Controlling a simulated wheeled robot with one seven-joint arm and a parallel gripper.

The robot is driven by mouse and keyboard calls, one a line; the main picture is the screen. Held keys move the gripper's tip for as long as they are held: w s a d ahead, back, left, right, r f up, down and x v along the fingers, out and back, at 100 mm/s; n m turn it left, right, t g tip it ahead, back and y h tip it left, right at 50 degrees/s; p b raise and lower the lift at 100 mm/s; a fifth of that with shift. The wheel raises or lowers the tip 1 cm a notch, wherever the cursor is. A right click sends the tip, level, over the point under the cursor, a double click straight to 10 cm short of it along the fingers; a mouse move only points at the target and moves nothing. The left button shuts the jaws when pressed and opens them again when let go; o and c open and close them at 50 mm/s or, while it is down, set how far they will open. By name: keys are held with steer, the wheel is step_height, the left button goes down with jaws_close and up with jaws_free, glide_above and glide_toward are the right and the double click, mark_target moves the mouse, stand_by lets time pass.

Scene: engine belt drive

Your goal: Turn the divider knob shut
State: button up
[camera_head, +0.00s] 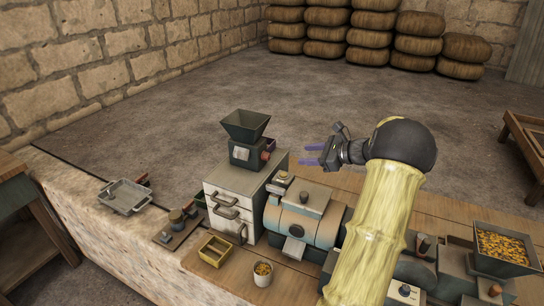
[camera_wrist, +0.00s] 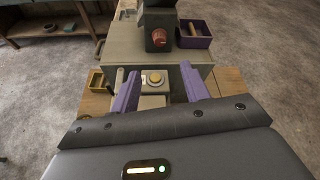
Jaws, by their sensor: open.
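A red round knob (camera_head: 267,155) sits on the side of the dark hopper unit (camera_head: 246,128), on top of a pale drawer cabinet (camera_head: 230,200). I take it for the divider knob; it also shows in the wrist view (camera_wrist: 158,38), facing me. My gripper (camera_head: 308,154) is to the right of the knob, with its purple fingers pointing toward it. In the wrist view my gripper (camera_wrist: 160,72) is open and empty. The knob lies beyond the fingertips, between their lines and apart from them.
A small block with a yellow button (camera_wrist: 153,77) shows between my fingers, lower than the knob. A purple tray (camera_wrist: 195,35) lies right of the hopper unit. A blue-grey drum machine (camera_head: 305,218) stands beside the cabinet. A yellow box (camera_head: 215,250) and a cup (camera_head: 263,273) stand in front.

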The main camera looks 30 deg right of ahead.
mark_target(269, 156)
steer(key=p+x, duration=0.2)
steer(key=x, duration=1.1)
steer(key=shift+w+a, duration=0.15)
steer(key=shift+w, duration=0.25)
steer(key=shift+w+f, duration=0.2)
steer(key=shift+w, duration=0.05)
steer(key=shift+w+a+f, duration=0.15)
steer(key=shift+w+a, duration=0.15)
steer(key=shift+s, duration=0.15)
steer(key=c, duration=1)
